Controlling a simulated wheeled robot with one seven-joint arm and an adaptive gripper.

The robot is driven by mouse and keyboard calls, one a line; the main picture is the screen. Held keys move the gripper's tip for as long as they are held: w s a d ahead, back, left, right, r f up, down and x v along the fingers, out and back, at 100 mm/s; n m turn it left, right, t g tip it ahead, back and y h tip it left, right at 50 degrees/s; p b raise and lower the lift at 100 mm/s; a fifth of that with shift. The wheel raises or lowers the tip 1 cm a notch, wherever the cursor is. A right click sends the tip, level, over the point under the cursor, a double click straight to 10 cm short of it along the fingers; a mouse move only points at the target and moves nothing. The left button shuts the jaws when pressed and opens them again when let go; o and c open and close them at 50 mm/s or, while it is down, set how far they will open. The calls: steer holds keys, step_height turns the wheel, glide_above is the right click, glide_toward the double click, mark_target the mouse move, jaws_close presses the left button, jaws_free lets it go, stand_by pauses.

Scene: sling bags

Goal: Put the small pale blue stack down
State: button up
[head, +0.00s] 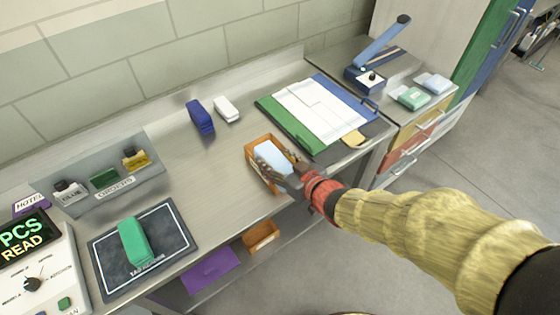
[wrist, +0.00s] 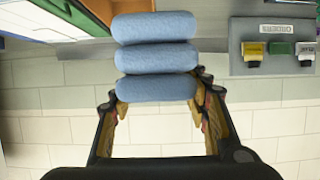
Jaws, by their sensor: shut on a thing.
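The small pale blue stack (head: 269,156) is in my gripper (head: 278,163) at the wooden tray (head: 251,165) on the steel bench. In the head view the stack appears within the tray's outline; whether it touches the tray floor is hidden. In the wrist view the stack (wrist: 156,58) shows as three rounded pale blue layers. There my gripper's (wrist: 158,105) fingertips close on the sides of the layer nearest the palm.
A clipboard-like folder with white sheets (head: 312,105) lies right of the tray. Dark blue (head: 201,117) and white (head: 226,109) blocks stand behind. A green block (head: 134,241) sits on a dark scale pad (head: 105,270) at left. Bare bench lies left of the tray.

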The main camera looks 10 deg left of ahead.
steer(key=w+f, duration=0.1)
steer(key=w, duration=0.1)
steer(key=w+a+f+b, duration=0.1)
steer(key=w, duration=0.2)
steer(key=w+a+f, duration=0.1)
steer(key=w, duration=0.1)
steer(key=shift+w+a+f+b, duration=0.15)
steer(key=shift+a+f+b, duration=0.15)
steer(key=shift+f, duration=0.1)
steer(key=shift+w+a+f+b, duration=0.4)
steer(key=shift+w+f, duration=0.45)
steer(key=shift+f, duration=0.6)
steer(key=shift+w+a+f+b, duration=0.15)
steer(key=shift+w+f+b, duration=0.6)
steer(key=shift+f, duration=0.7)
steer(key=shift+w+a+f+b, duration=0.35)
steer(key=shift+w+f, duration=0.6)
steer(key=shift+f, duration=0.5)
steer(key=shift+f+b, duration=0.4)
steer(key=shift+f, duration=0.15)
steer(key=shift+f, duration=0.1)
steer(key=o, duration=1)
